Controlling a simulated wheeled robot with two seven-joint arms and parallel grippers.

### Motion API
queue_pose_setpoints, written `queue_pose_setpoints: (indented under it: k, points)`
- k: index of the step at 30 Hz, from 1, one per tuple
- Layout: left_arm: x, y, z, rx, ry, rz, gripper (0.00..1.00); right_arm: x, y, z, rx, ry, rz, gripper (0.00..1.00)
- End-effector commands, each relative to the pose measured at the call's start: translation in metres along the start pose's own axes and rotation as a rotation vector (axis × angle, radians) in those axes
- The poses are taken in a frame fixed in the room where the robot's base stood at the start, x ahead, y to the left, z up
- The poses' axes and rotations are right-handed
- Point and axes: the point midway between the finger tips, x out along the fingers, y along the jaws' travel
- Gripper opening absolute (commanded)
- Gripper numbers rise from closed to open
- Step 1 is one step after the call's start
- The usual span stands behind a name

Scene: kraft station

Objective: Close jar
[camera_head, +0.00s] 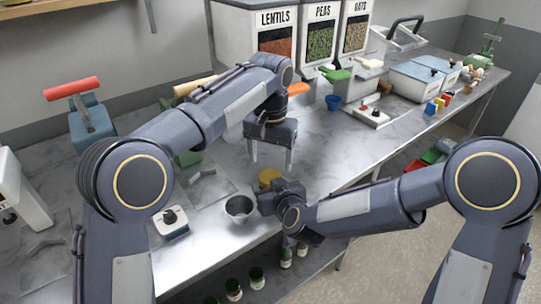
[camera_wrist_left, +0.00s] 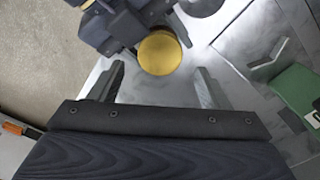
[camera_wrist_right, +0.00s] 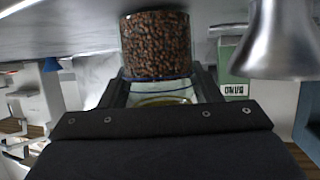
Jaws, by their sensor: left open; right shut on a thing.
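A clear jar filled with brown beans (camera_wrist_right: 155,45) stands on the steel counter, upside down in the right wrist view because that camera is inverted. My right gripper (camera_wrist_right: 160,92) is shut on its upper, empty glass part. The yellow round lid (camera_head: 270,176) shows at the jar's top, beside my right gripper; it also shows from above in the left wrist view (camera_wrist_left: 160,52). I cannot tell whether it is seated. My left gripper (camera_head: 271,160) is open and empty above the lid, fingers pointing down, set apart from it. The jar body is mostly hidden in the head view.
A metal cup (camera_head: 239,209) stands close left of the jar, near the counter's front edge. A small scale-like box with a black knob (camera_head: 170,222) is further left. A green labelled box (camera_wrist_right: 235,65) stands behind. Dispensers (camera_head: 275,45) line the back. Some counter is clear on the right.

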Motion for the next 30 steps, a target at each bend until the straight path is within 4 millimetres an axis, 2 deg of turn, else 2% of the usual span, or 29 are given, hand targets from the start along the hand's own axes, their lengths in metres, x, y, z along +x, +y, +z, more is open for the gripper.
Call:
queue_pose_setpoints:
  k: [9,13,24,30]
  points:
    - [-0.025,0.001,-0.001,-0.446,0.002,-0.001,0.70,0.000,0.000,0.000,0.000,0.001,0.000,0.00]
    - [-0.032,0.001,0.000,-0.570,0.001,-0.001,0.70,0.000,0.000,0.000,0.000,0.001,0.000,0.00]
    - [-0.033,0.000,0.000,-0.605,0.000,-0.002,0.70,0.000,0.000,0.000,0.000,0.001,0.001,0.00]
    - [-0.017,0.000,0.001,-0.604,-0.002,-0.003,0.70,0.000,0.000,0.000,0.000,0.001,0.001,0.00]
